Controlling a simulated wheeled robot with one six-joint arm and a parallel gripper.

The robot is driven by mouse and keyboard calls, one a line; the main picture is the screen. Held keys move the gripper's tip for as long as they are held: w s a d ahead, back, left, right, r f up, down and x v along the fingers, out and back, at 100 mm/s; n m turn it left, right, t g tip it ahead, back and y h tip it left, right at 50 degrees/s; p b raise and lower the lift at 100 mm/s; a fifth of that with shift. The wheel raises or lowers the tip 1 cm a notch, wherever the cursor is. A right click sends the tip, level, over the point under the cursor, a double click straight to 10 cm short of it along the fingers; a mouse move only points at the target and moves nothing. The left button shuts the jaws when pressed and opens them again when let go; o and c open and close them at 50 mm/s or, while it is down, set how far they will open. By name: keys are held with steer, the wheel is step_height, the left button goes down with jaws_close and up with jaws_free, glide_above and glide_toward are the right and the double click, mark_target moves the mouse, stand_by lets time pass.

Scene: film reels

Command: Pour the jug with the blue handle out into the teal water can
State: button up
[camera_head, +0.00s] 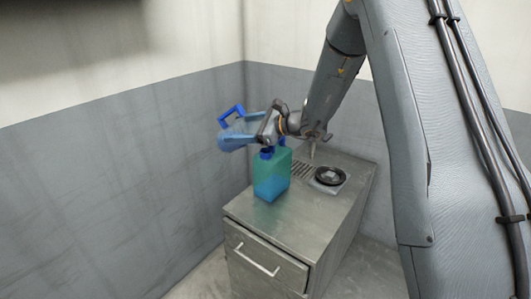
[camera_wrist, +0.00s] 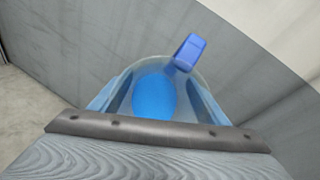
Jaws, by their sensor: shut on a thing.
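The clear bluish jug (camera_head: 236,136) with the blue handle (camera_head: 230,115) is held up above and left of the teal water can, and looks tilted. My gripper (camera_head: 263,128) is shut on it from the right. In the wrist view the jug (camera_wrist: 205,100) fills the space beyond my gripper, with its blue handle (camera_wrist: 188,53) on the far side and blue liquid inside. The teal water can (camera_head: 272,174) stands upright on the cabinet with blue liquid in its lower part. Its blue neck (camera_head: 267,153) is close below my gripper. I cannot tell whether any liquid is flowing.
The grey metal cabinet (camera_head: 312,222) has a drawer with a handle (camera_head: 258,261) at its front. A black round piece (camera_head: 331,176) on a plate and a slotted grille (camera_head: 302,169) lie right of the can. Grey walls stand close behind and left.

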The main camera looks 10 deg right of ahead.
mark_target(246, 114)
steer(key=shift+s+d+r+t+y+b, duration=0.15)
steer(key=shift+r+t+y+b, duration=0.35)
steer(key=shift+b, duration=0.65)
steer(key=shift+s+d+r+t+y+b, duration=0.15)
steer(key=shift+d+r+t+y+b, duration=0.1)
steer(key=shift+r+y+b, duration=0.65)
steer(key=shift+s+d+r+t+y+b, duration=0.15)
steer(key=shift+r+t+y+b, duration=0.25)
steer(key=shift+b, duration=0.95)
stand_by(0.4)
steer(key=shift+s+d+r+n+t+y+b, duration=0.35)
steer(key=shift+r+y+b, duration=0.2)
steer(key=shift+b, duration=0.65)
steer(key=shift+s+d+r+n+t+y+b, duration=0.15)
steer(key=shift+s+d+r+t+y+b, duration=0.2)
steer(key=shift+y+b, duration=0.55)
steer(key=shift+c, duration=0.2)
stand_by(1.9)
